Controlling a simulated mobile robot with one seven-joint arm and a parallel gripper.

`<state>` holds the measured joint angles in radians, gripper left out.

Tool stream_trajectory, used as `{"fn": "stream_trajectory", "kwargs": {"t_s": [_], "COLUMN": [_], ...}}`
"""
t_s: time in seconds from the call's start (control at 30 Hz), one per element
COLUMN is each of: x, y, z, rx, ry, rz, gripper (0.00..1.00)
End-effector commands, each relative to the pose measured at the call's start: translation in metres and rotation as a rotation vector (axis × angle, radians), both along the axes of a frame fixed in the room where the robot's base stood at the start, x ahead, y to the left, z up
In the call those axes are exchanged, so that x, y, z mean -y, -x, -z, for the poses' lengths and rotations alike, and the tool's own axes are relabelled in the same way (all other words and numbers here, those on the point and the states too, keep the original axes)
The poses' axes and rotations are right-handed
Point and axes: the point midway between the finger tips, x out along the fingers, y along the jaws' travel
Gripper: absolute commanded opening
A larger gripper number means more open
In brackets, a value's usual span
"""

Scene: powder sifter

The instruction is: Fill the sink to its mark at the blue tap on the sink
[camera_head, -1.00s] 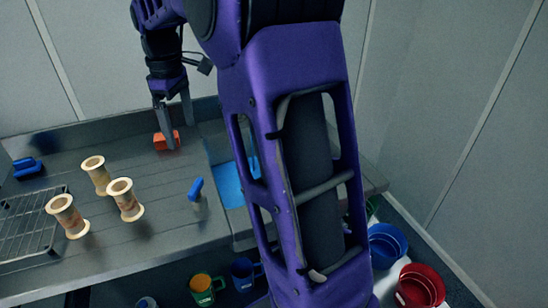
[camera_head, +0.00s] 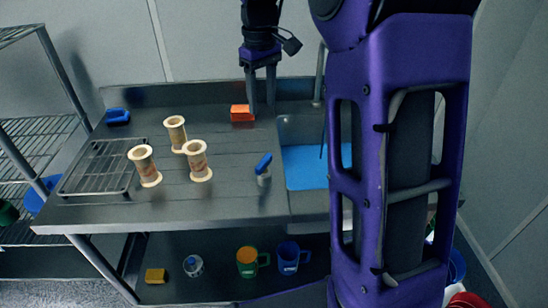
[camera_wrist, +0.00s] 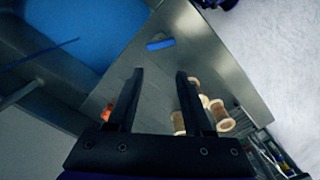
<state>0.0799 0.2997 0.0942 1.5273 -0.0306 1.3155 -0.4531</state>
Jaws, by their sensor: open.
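The sink (camera_head: 283,134) is a steel basin set in the right part of the counter. A flat bright blue surface (camera_head: 305,168) fills its visible floor; I cannot make out a mark. My arm hides its right part. A blue lever (camera_head: 263,163) on a short metal post stands just left of the sink; it also shows in the wrist view (camera_wrist: 160,44). A thin grey upright pipe (camera_head: 319,75) rises behind the sink. My gripper (camera_head: 261,108) is open and empty, over the back of the counter, left of the pipe; its fingers also show in the wrist view (camera_wrist: 160,72).
An orange block (camera_head: 242,113) is close beside my left finger. Several spools (camera_head: 175,133), a wire rack (camera_head: 98,168) and a blue item (camera_head: 118,116) sit on the counter's left. Mugs (camera_head: 247,262) stand below. A wire shelf (camera_head: 40,140) is at far left.

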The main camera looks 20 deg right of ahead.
Motion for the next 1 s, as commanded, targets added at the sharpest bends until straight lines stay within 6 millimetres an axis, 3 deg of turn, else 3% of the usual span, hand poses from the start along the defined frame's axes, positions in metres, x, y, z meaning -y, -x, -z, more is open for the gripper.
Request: {"fn": "stream_trajectory", "kwargs": {"t_s": [0.3, 0.5, 0.77, 1.0], "x": [-0.001, -0.001, -0.001, -0.001], "y": [0.0, 0.0, 0.001, 0.001], "z": [0.005, 0.003, 0.008, 0.05], "rx": [0.002, 0.001, 0.0, -0.003], "ry": [-0.001, -0.002, -0.001, 0.0], "rz": [0.763, 1.108, 1.237, 1.236], "gripper": [0.51, 0.51, 0.51, 0.51]}}
